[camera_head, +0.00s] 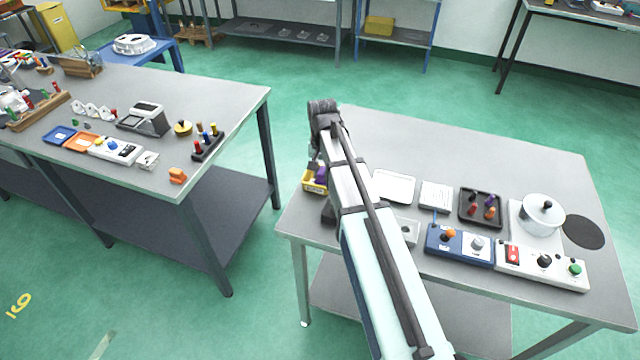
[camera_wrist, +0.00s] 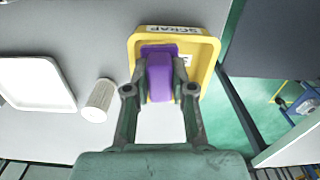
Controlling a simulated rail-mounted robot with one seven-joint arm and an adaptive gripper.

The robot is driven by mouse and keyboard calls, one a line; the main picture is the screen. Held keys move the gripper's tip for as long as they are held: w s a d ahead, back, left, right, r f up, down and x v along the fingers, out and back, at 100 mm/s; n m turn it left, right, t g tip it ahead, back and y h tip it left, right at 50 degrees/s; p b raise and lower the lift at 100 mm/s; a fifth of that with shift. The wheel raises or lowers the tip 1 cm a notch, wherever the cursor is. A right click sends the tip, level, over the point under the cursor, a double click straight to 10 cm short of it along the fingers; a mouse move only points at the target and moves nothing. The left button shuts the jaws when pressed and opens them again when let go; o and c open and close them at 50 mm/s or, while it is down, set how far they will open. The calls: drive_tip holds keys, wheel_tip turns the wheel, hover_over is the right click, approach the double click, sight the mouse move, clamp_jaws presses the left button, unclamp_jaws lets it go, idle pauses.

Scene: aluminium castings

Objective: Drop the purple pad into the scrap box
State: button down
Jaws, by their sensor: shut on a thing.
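The purple pad (camera_wrist: 159,76) is between the fingers of my gripper (camera_wrist: 159,88) in the wrist view, and the gripper is shut on it. Behind the pad is the yellow scrap box (camera_wrist: 209,63), with a white "SCRAP" label on its rim. The pad overlaps the box opening in that view; its exact height over the box I cannot tell. In the head view the scrap box (camera_head: 313,188) sits at the left edge of the right table, partly hidden by my arm. A bit of the purple pad (camera_head: 320,173) shows just above it.
A white tray (camera_wrist: 35,82) and a pale ribbed cylinder (camera_wrist: 98,100) lie beside the box. On the right table (camera_head: 470,145) are a dark tray with pegs (camera_head: 463,208), control boxes (camera_head: 460,257) and a lidded pot (camera_head: 540,220). The table's back is clear.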

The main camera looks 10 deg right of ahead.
drive_tip(key=c, duration=0.9)
unclamp_jaws()
wheel_tip(320, 180, up, 12)
drive_tip(key=shift+f, duration=0.1)
